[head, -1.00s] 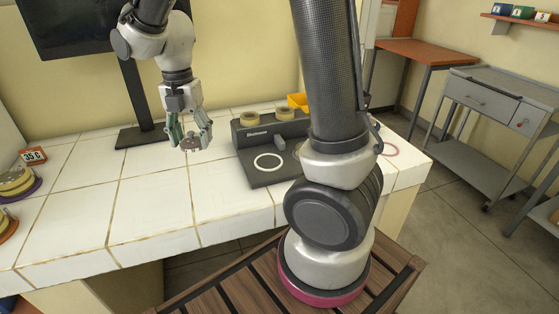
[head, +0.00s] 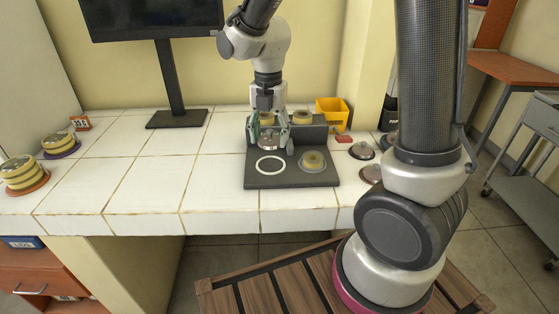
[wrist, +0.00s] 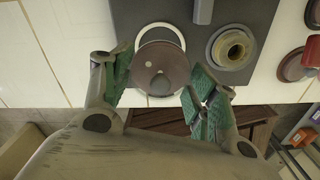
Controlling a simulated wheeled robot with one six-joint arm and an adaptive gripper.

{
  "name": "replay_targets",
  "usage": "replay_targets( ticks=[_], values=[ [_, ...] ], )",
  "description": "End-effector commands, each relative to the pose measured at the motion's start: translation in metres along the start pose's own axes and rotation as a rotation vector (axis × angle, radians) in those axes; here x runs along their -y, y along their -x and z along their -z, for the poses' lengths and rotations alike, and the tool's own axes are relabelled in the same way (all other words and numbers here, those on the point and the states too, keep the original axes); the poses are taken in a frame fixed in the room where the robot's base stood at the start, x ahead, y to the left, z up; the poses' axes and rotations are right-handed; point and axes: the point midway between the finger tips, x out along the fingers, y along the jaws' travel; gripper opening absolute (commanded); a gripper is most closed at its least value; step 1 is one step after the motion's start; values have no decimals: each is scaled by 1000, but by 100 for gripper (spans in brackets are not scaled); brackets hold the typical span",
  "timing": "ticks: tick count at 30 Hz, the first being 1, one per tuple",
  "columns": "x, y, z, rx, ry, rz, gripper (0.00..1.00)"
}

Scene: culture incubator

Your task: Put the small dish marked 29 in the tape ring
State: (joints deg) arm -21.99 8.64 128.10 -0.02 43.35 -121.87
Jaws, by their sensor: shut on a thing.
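My gripper (head: 270,143) is shut on a small round dish (wrist: 162,68) with a brownish top and a grey knob. The dish also shows in the head view (head: 268,144), above the dark board; its number cannot be read. The white ring (head: 270,174), which looks like the tape ring, lies flat on the dark board (head: 291,182). In the head view, the gripper and dish are just behind the ring's middle. In the wrist view, the dish hides much of the ring (wrist: 160,25). Its height above the board is unclear.
Knobbed dishes (head: 362,150) stand on the right tiles, near a yellow bin (head: 332,110). Stacked rolls (head: 22,170) stand far left, and a monitor stand (head: 177,119) at the back.

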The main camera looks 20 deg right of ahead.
Motion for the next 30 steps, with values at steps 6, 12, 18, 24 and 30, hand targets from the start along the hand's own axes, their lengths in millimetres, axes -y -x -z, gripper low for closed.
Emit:
replay_targets(
  ticks=[6, 12, 18, 24, 30],
  values=[
    [0, -35, 0, -1, 0, 2, 34],
    [0, -62, 0, -2, 0, 3, 34],
    [0, -75, 0, 0, 0, 0, 34],
    [0, -75, 0, 0, 0, 0, 34],
    [0, -77, 0, 0, 0, -1, 77]
  ],
)
